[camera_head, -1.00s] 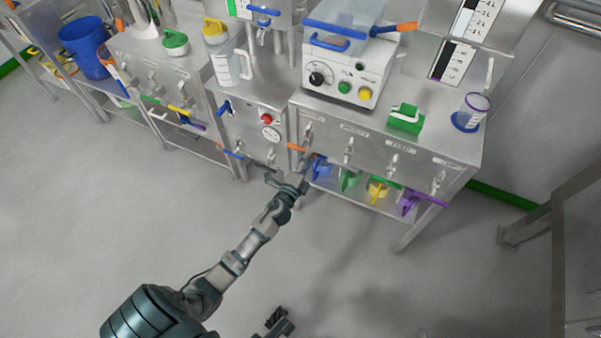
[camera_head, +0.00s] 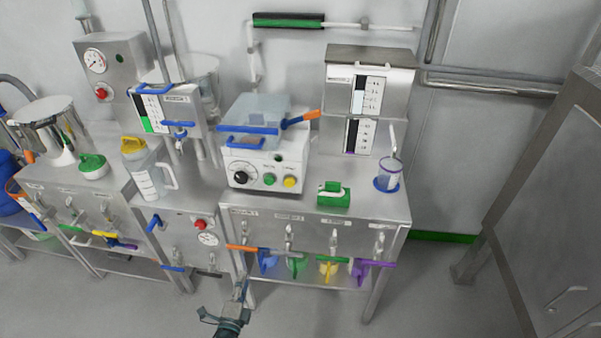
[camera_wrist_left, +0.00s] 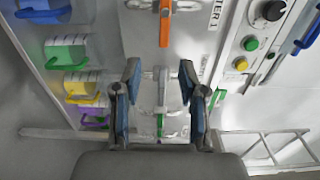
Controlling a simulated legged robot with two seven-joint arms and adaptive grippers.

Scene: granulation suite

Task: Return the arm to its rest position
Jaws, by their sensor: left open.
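My left gripper (camera_head: 225,300) is at the bottom of the head view, in front of the steel bench and below the orange tap handle (camera_head: 242,248). In the left wrist view its two fingers (camera_wrist_left: 158,82) are spread apart with nothing held between them. Beyond the gap is a metal tap on the bench front, and the orange handle (camera_wrist_left: 165,24) shows above it. The rest of my left arm is mostly cut off by the head view's lower edge. My right gripper is not in view.
Blue, green, yellow and purple jugs (camera_head: 329,268) stand on the lower shelf behind the taps. The bench top (camera_head: 375,208) carries a control box (camera_head: 262,165), a green block (camera_head: 333,194) and a blue-based cup (camera_head: 388,174). The floor (camera_head: 420,300) at right is open.

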